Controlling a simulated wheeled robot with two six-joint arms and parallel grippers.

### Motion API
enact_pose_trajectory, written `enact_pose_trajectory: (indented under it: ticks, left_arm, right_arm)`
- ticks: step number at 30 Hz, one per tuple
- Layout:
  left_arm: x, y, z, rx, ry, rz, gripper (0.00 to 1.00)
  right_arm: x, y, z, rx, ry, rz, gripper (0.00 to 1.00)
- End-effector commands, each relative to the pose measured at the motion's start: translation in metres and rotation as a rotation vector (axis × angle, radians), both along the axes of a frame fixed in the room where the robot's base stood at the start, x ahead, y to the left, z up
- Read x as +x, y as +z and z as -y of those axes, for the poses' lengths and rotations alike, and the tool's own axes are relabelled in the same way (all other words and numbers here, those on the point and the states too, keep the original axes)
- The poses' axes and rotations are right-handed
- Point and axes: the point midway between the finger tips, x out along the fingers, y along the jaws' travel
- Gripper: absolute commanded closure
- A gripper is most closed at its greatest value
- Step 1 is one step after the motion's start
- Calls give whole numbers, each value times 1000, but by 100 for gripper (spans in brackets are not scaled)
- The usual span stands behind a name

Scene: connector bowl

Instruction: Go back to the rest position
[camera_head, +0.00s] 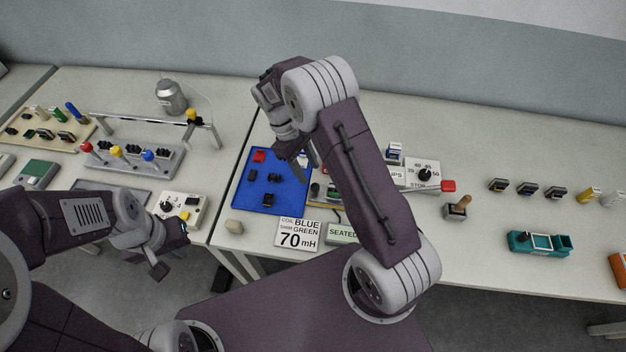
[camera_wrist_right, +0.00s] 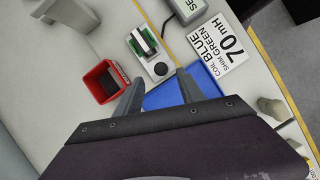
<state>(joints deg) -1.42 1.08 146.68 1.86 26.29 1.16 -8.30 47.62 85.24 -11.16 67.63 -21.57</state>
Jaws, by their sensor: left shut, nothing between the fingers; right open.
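My right gripper (camera_head: 303,160) is over the back right part of the blue tray (camera_head: 246,194) in the head view, with its arm reaching in across the table. In the right wrist view its two fingers (camera_wrist_right: 158,84) are apart with nothing between them, and part of the blue tray (camera_wrist_right: 208,82) shows behind them. My left gripper (camera_head: 172,252) is low at the left, in front of the table edge and below the white box with a black knob (camera_head: 180,209). It holds nothing.
Several small dark parts lie on the blue tray. A red bin (camera_wrist_right: 104,82) and a green-topped device (camera_wrist_right: 143,42) are near the right fingers. A 70 mH card (camera_head: 298,234) lies at the front edge. A red-ended lever (camera_head: 447,186) is right of my right arm.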

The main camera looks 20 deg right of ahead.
Motion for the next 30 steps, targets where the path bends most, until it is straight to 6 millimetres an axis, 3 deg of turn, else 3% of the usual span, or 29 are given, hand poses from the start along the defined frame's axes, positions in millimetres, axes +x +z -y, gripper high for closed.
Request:
enact_pose_trajectory:
  ticks: [6,22,26,30]
  left_arm:
    - [0,-3,0,0,0,0,100]
    - [0,-3,0,0,0,0,100]
    - [0,-2,0,0,0,0,100]
    - [0,-3,0,0,0,0,100]
  right_arm:
    - [8,24,-6,1,0,1,54]
    - [9,27,-5,0,-6,5,54]
    - [17,63,3,12,-29,83,54]
    - [-27,98,15,46,-95,132,54]
